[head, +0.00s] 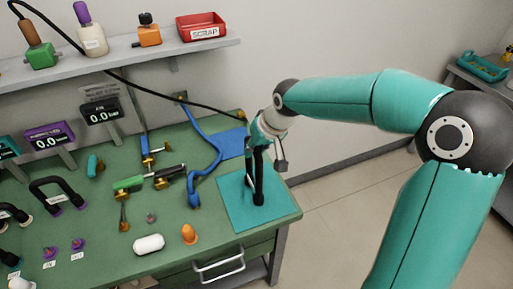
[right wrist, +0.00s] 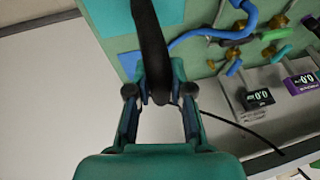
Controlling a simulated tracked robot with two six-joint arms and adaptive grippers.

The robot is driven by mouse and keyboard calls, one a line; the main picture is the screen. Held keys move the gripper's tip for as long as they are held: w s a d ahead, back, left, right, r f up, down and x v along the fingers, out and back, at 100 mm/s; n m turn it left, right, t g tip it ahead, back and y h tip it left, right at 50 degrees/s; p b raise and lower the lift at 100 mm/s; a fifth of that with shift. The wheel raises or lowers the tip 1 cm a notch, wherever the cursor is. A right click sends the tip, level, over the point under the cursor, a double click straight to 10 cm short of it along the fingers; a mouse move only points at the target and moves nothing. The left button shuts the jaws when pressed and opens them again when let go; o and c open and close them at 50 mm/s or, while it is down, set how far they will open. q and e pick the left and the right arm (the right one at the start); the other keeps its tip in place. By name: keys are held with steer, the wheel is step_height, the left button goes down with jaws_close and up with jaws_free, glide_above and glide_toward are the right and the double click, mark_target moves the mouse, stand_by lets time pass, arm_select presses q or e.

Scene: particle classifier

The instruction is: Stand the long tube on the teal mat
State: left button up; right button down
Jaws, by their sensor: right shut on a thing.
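The long tube (head: 258,182) is black and stands roughly upright in the head view, with its lower end over the teal mat (head: 233,208). I cannot tell whether that end touches the mat. My right gripper (head: 257,154) comes down from above and is shut on the tube. In the right wrist view, the tube (right wrist: 150,40) runs up from between the two fingers of the right gripper (right wrist: 158,92). The mat (right wrist: 128,62) shows in part behind it. My left gripper is not in view.
A blue bent tube (head: 212,140) lies left of the mat, with an orange cone (head: 189,234) and a white capsule (head: 149,244) nearer. A shelf (head: 130,57) holds bottles and a red scrap bin (head: 202,26). The bench ends just right of the mat.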

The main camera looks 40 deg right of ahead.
steer(key=shift+f, duration=0.15)
steer(key=c, duration=1)
jaws_free()
steer(key=shift+c, duration=0.2)
steer(key=shift+s+r, duration=0.15)
steer(key=shift+r, duration=0.45)
steer(key=v, duration=1.1)
steer(key=shift+s, duration=0.1)
steer(key=shift+f, duration=0.1)
